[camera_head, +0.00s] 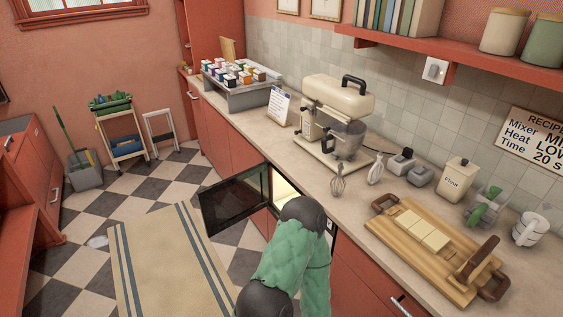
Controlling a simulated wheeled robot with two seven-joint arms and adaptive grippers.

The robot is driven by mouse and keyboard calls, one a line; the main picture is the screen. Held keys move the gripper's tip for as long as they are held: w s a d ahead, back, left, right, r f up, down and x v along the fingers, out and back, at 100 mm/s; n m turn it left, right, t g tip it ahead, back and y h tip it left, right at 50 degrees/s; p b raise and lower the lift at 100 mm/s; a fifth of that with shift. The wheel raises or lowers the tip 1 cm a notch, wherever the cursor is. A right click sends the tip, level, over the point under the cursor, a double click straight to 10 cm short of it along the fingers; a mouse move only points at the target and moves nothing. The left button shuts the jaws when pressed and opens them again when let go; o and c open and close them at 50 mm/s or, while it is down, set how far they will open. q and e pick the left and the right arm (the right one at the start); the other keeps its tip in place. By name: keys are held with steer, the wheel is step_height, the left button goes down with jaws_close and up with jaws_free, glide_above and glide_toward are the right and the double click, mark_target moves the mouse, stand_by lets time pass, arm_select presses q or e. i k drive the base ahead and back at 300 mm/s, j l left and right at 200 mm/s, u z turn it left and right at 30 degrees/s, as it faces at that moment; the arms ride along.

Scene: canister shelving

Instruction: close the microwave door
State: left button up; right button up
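The microwave door (237,198) is a dark glass panel in a black frame. It stands wide open, swung out to the left from a unit built in below the counter. The microwave's lit interior (284,188) glows pale yellow behind the door's hinge side. One of my arms, in a green padded sleeve with dark joints, rises from the bottom centre and covers the lower right part of the microwave opening. I cannot tell which arm it is. Neither gripper shows, and any contact with the door is hidden.
A striped beige runner (165,262) extends below and left of the door. The counter above holds a cream stand mixer (338,95), whisks (338,180) and a wooden board (420,255). A cart (120,135) and a grey bin (84,172) stand on the checkered floor farther back.

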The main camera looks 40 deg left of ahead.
mark_target(235, 198)
steer(key=j+z, duration=0.45)
steer(key=j, duration=2.35)
steer(key=k+j+z, duration=0.1)
steer(key=j, duration=0.3)
steer(key=k+j, duration=0.15)
steer(key=j, duration=0.25)
steer(key=k+j+z, duration=0.15)
steer(key=j, duration=0.25)
steer(key=k+j, duration=0.1)
steer(key=j, duration=0.25)
steer(key=k+j+z, duration=0.15)
steer(key=j, duration=0.25)
steer(key=k+j, duration=0.2)
steer(key=j, duration=0.15)
steer(key=i+z, duration=0.05)
